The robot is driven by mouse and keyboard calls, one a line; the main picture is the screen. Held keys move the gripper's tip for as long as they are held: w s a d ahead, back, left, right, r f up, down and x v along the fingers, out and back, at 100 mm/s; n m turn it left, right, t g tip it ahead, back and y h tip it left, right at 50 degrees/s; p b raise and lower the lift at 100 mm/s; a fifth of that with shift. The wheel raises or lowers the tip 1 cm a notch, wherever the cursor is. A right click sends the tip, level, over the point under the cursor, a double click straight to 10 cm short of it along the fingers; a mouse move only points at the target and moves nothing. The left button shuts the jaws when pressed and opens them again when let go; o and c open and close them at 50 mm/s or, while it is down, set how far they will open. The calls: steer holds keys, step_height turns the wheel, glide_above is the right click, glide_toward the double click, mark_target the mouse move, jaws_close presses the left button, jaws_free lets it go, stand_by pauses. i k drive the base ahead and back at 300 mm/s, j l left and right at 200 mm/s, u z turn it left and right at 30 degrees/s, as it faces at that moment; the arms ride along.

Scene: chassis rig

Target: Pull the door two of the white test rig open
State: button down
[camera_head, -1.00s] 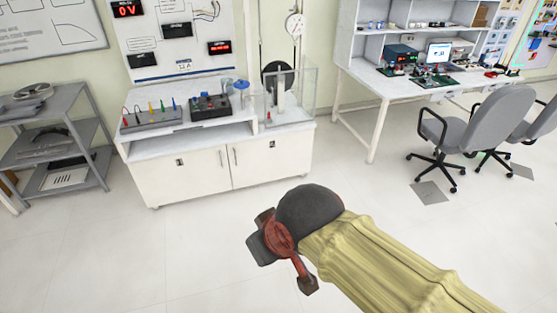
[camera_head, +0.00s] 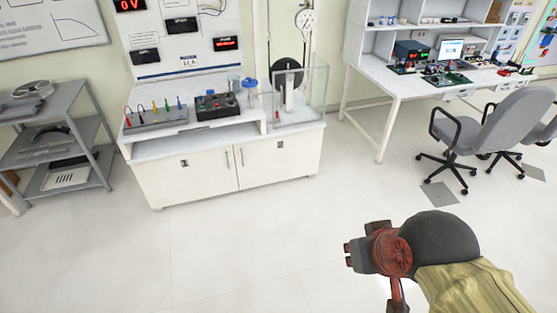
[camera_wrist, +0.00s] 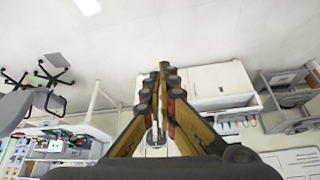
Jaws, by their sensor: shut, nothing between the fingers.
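The white test rig (camera_head: 152,180) stands against the back wall, with two closed cabinet doors in its base. The left door (camera_head: 205,180) and right door (camera_head: 290,160) meet near the middle, with a thin upright handle (camera_head: 242,157) beside the seam on the right door. Each door has a small dark mark, too small to read. My gripper (camera_head: 350,256) is at the lower right, well in front of the rig and apart from it. In the wrist view its fingertips (camera_wrist: 163,68) are together with nothing between them. The doors (camera_wrist: 222,80) appear upside down there, partly behind the fingers.
A grey shelf rack (camera_head: 60,150) stands left of the rig. A white desk (camera_head: 385,95) and grey office chairs (camera_head: 500,120) are at the right. The rig's top holds instruments and a clear box (camera_head: 300,95). The floor (camera_head: 220,255) before the doors is clear.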

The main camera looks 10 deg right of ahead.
mark_target(263, 162)
steer(key=i+l, duration=0.65)
steer(key=i+j, duration=0.2)
steer(key=i, duration=0.25)
steer(key=i+j, duration=0.15)
steer(key=i, duration=0.3)
steer(key=i+j+u, duration=0.1)
steer(key=i, duration=0.35)
steer(key=i+j, duration=0.2)
steer(key=i, duration=0.25)
steer(key=i+j, duration=0.2)
steer(key=j, duration=0.2)
steer(key=i+j, duration=0.15)
steer(key=j, duration=0.2)
steer(key=i+j, duration=0.2)
steer(key=j, duration=0.2)
steer(key=i+j, duration=0.2)
steer(key=j, duration=0.2)
steer(key=i+j+u, duration=0.1)
steer(key=j, duration=0.25)
steer(key=i+j, duration=0.25)
steer(key=j, duration=0.15)
